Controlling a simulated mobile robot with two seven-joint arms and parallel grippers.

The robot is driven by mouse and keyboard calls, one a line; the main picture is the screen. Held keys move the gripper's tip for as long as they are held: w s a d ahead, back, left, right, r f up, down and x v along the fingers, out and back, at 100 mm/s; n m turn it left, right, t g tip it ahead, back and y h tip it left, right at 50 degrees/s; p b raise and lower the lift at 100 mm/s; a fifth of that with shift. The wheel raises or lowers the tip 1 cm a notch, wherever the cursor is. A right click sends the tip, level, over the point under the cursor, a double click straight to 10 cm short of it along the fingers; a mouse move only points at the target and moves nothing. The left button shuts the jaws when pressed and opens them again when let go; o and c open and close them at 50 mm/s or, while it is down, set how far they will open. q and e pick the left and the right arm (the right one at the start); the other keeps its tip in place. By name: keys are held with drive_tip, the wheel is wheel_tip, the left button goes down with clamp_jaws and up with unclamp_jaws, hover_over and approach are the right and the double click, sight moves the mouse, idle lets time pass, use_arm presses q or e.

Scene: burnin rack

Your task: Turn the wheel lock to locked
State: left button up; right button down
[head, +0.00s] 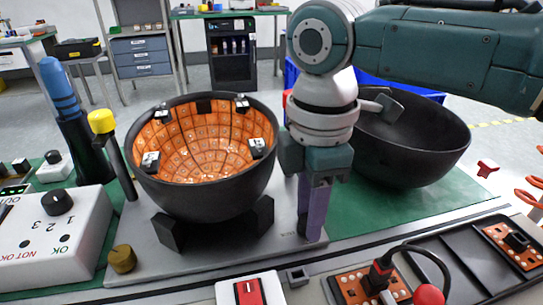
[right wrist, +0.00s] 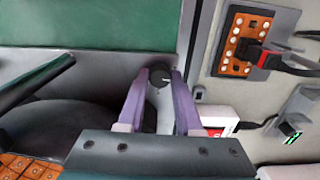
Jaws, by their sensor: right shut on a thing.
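My right gripper (head: 312,236) points down at the right front edge of the grey base plate under the orange-lined bowl (head: 205,140). In the right wrist view its purple fingers (right wrist: 159,92) are closed on a dark round knob (right wrist: 159,97) with a light mark, which I take to be the wheel lock. The fingers hide most of the knob in the head view. Which setting the mark stands at is not readable. My left gripper is not in view.
An empty dark bowl (head: 415,150) stands right of my right arm. A control box (head: 55,235) with a dial and a brass knob (head: 122,260) are at the left front. A red rocker switch (head: 248,292) and trays with orange boards (head: 515,248) lie in front.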

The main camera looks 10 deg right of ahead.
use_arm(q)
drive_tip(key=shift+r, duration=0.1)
use_arm(e)
drive_tip(key=shift+r, duration=0.1)
use_arm(q)
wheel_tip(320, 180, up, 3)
drive_tip(key=p, duration=0.3)
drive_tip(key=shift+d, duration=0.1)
use_arm(e)
drive_tip(key=m, duration=0.3)
drive_tip(key=shift+r, duration=0.15)
drive_tip(key=m+p, duration=0.2)
drive_tip(key=m, duration=0.2)
drive_tip(key=shift+p, duration=0.35)
drive_tip(key=m+p, duration=0.1)
drive_tip(key=m, duration=0.4)
drive_tip(key=shift+a+p, duration=0.1)
drive_tip(key=shift+p, duration=0.25)
drive_tip(key=m+p, duration=0.1)
drive_tip(key=m, duration=0.3)
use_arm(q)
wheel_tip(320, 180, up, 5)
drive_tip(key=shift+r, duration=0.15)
use_arm(e)
drive_tip(key=shift+f+m, duration=0.2)
drive_tip(key=shift+m, duration=0.2)
drive_tip(key=c, duration=0.6)
unclamp_jaws()
